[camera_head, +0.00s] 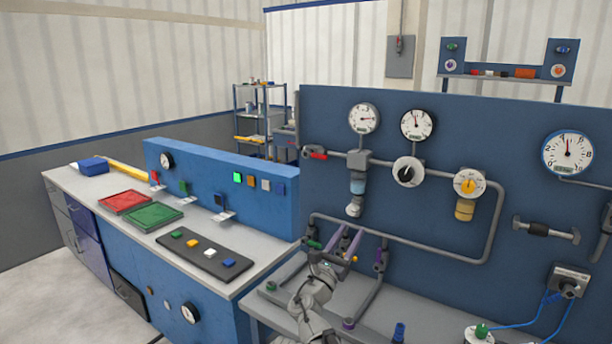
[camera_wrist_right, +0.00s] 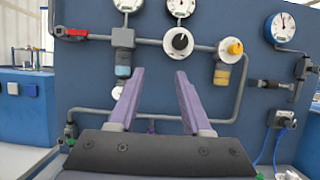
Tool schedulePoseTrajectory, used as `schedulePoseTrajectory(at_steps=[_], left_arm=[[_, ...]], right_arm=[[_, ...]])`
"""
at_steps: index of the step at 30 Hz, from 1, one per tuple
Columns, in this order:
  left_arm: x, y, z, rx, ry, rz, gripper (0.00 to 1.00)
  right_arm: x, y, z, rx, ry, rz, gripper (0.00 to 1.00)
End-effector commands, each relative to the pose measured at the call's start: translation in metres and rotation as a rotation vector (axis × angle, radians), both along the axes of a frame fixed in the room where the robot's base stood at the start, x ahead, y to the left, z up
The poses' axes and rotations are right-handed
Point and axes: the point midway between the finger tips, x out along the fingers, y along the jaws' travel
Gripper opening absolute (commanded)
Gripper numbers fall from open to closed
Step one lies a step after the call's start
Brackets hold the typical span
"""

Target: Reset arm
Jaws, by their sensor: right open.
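My right gripper (camera_head: 350,240) is in front of the blue pipe panel (camera_head: 400,285), above the grey workbench. Its two purple fingers stand apart with nothing between them. In the right wrist view the open fingers (camera_wrist_right: 159,74) point at the panel, below the valve dials. My right arm (camera_head: 316,290) comes up from the bottom middle of the head view. My left arm and gripper do not show in either view.
Grey pipes (camera_head: 400,242) with gauges and valves run along the panel close by. A pipe frame lies on the bench (camera_head: 385,320). A counter at left holds a red tray (camera_head: 124,202), a green tray (camera_head: 154,216) and a dark button strip (camera_head: 205,254).

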Motion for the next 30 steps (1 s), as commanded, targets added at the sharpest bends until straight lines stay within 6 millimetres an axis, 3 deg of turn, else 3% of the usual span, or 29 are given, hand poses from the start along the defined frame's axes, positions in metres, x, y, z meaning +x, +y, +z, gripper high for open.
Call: schedulePoseTrajectory(at_steps=[11,17,23,26,30], left_arm=[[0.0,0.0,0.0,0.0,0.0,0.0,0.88],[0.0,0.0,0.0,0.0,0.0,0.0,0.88],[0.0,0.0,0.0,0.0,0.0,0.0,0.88],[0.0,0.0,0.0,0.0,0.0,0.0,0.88],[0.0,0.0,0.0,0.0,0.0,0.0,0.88]], right_arm=[[-0.009,-0.037,-0.023,0.219,-0.022,-0.03,0.49],[-0.021,-0.068,-0.05,0.434,-0.051,-0.071,0.49],[-0.044,-0.108,-0.095,0.763,-0.111,-0.158,0.49],[-0.064,-0.129,-0.129,0.992,-0.167,-0.238,0.49],[-0.105,-0.148,-0.19,1.39,-0.286,-0.429,0.49]])
